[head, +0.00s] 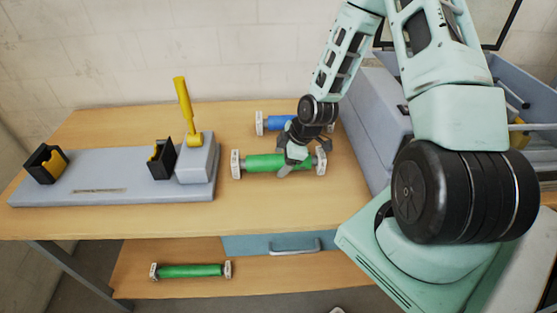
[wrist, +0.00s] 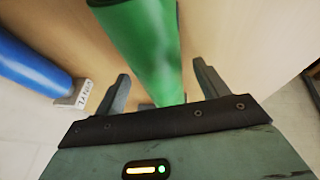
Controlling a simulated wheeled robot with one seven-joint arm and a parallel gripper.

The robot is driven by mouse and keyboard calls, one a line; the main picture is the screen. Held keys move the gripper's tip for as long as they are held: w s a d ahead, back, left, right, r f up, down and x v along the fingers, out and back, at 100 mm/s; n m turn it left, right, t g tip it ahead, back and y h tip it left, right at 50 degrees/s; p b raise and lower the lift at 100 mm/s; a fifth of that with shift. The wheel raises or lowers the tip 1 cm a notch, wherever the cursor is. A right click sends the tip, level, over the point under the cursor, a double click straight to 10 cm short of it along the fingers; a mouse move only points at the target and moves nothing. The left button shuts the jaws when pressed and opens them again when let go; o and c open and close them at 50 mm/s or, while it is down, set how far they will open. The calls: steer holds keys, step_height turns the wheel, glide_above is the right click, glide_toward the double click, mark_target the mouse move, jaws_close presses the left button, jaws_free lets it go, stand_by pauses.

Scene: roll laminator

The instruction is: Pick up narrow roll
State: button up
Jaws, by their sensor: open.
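A thick green roll (head: 262,162) with white end blocks lies on the tabletop. It also shows in the wrist view (wrist: 148,45). A blue roll (head: 275,123) with white ends lies behind it; it is at the left in the wrist view (wrist: 30,68). A thinner green roll (head: 190,271) lies on the lower shelf. I cannot tell for sure which is the narrow roll. My gripper (head: 303,160) is open over the right part of the thick green roll. In the wrist view its fingers (wrist: 161,69) stand on either side of that roll; contact cannot be told. My gripper hides part of both tabletop rolls.
A grey fixture (head: 110,178) with black holders and a yellow-handled lever (head: 186,112) stands at the table's left. The grey-blue laminator (head: 370,115) stands at the right. A blue drawer (head: 255,244) is under the tabletop (head: 345,190). The wall is behind.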

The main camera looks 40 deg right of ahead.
steer(key=shift+w+f, duration=0.1)
steer(key=shift+f, duration=0.15)
steer(key=c, duration=1.4)
steer(key=shift+o, duration=0.2)
steer(key=shift+r, duration=0.1)
